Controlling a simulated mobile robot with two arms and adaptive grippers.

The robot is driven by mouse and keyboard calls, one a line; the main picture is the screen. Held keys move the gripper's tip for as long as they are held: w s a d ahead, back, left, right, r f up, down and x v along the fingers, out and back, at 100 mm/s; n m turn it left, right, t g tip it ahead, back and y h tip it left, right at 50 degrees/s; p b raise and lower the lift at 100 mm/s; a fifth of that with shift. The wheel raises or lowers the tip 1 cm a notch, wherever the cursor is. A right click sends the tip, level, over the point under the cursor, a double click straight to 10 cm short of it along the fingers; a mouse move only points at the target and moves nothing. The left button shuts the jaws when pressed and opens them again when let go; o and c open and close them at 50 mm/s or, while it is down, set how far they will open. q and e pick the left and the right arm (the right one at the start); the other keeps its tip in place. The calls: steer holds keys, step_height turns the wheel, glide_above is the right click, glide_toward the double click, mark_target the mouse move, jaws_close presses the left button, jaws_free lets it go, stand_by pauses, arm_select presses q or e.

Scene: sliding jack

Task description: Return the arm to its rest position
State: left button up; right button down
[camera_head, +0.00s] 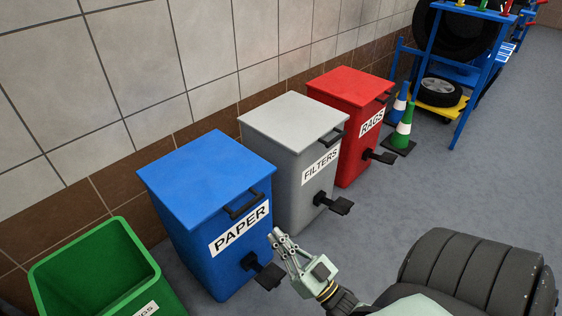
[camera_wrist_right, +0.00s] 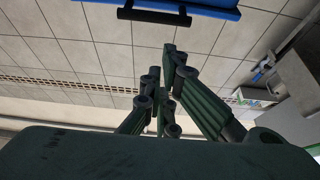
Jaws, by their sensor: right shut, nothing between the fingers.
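My right gripper (camera_head: 277,236) is shut and empty in the head view. It is in front of the blue PAPER bin (camera_head: 207,172), close to the bin's black pedal (camera_head: 266,274) in the picture; I cannot tell whether they touch. In the right wrist view the gripper (camera_wrist_right: 168,50) points up the picture towards the blue edge (camera_wrist_right: 215,8) and black handle (camera_wrist_right: 153,16) of a bin. The PAPER bin's lid is closed. My left gripper is in neither view.
A grey FILTERS bin (camera_head: 293,120) and a red RAGS bin (camera_head: 350,86) stand along the tiled wall, lids closed. An open green bin (camera_head: 95,275) is at lower left. Cones (camera_head: 402,130) and a blue tyre rack (camera_head: 480,85) are beyond. Grey floor (camera_head: 450,185) at right is clear.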

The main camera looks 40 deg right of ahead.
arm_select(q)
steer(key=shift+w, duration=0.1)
arm_select(e)
steer(key=shift+s+f, duration=0.2)
steer(key=shift+s, duration=0.1)
steer(key=shift+w+a, duration=0.1)
